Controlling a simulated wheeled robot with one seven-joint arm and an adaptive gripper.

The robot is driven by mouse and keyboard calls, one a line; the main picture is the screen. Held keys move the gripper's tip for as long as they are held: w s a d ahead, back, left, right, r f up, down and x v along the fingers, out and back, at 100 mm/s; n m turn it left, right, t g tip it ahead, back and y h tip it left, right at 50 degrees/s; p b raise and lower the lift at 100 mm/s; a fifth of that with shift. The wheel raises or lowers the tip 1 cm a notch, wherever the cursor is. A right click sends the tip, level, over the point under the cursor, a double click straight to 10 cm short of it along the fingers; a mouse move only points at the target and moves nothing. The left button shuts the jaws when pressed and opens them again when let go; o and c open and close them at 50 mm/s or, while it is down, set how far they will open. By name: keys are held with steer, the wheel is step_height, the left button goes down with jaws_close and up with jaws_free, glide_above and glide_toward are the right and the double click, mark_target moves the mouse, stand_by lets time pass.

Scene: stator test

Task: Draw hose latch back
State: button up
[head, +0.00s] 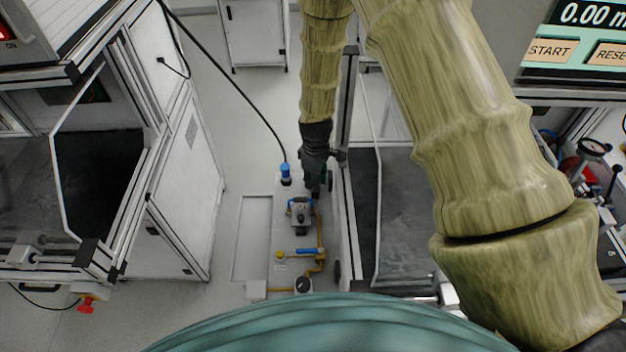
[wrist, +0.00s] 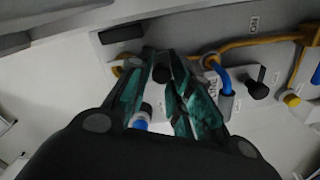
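My gripper (head: 314,188) is low over the narrow cart (head: 285,225) in the head view, close to a blue hose connector (head: 286,170). In the wrist view its two fingers (wrist: 165,68) point at the cart and stand a little apart. A small black knob (wrist: 161,73) shows in the gap between the fingertips. Whether the fingers touch it is not clear, nor whether it is the hose latch.
A blue curved pipe (wrist: 223,76), a yellow pipe (wrist: 255,42) and another black knob (wrist: 259,90) lie right of the fingers. A black hose (head: 243,98) runs to the blue connector. A frame post (head: 346,105) stands just right of my gripper. Floor is free left of the cart.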

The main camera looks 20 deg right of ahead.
jaws_close()
steer(key=shift+s+a, duration=0.25)
steer(key=shift+s, duration=0.6)
steer(key=shift+s+a, duration=0.25)
steer(key=shift+s, duration=0.55)
steer(key=o, duration=0.7)
jaws_free()
steer(key=shift+c, duration=0.2)
steer(key=shift+r, duration=0.15)
step_height(320, 180, up, 8)
